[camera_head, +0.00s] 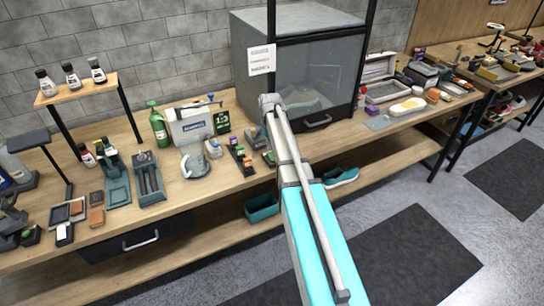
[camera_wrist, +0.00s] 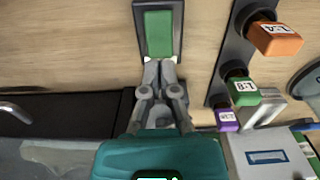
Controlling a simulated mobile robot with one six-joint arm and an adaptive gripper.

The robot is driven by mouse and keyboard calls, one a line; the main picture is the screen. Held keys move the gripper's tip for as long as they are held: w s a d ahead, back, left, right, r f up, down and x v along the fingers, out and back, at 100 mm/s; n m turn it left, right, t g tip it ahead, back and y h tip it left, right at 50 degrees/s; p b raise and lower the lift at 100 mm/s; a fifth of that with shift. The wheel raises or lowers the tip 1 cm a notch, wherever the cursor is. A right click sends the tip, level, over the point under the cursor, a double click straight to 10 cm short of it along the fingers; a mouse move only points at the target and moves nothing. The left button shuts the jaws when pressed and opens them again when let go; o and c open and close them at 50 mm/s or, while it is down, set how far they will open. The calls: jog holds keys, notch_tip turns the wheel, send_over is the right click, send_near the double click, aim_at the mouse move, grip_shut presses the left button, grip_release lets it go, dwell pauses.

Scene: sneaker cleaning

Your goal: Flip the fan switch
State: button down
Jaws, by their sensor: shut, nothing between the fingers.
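In the wrist view, a green rocker in a dark rectangular frame (camera_wrist: 178,30) lies on the wooden bench top; it looks like the fan switch (camera_wrist: 158,34). My gripper (camera_wrist: 160,66) is shut and empty, with its fingertips side by side at the rocker's near end. I cannot tell whether they touch it. In the head view the switch (camera_head: 268,158) is small, on the bench in front of the grey glass-fronted cabinet (camera_head: 318,80). My arm stretches over the bench there, and the gripper itself is not clear. Which way the rocker is tilted is not clear.
A dark rack with labelled orange (camera_wrist: 275,38), green (camera_wrist: 243,91) and purple (camera_wrist: 227,119) pieces stands close to the right of the switch in the wrist view. A white box (camera_wrist: 268,155) is below it. The cabinet's dark edge (camera_wrist: 60,115) lies at the left.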

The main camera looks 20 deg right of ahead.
aim_at(270, 154)
jog(key=shift+f+b, duration=1.5)
dwell(1.5)
jog(key=shift+r, duration=0.1)
jog(key=shift+r+p, duration=3.45)
jog(key=shift+p, duration=0.15)
jog(key=shift+s, duration=0.1)
jog(key=s+a, duration=0.8)
jog(key=s, duration=0.4)
jog(key=s+a+m, duration=0.1)
jog(key=s+a, duration=0.7)
jog(key=s, duration=0.4)
jog(key=shift+a, duration=0.15)
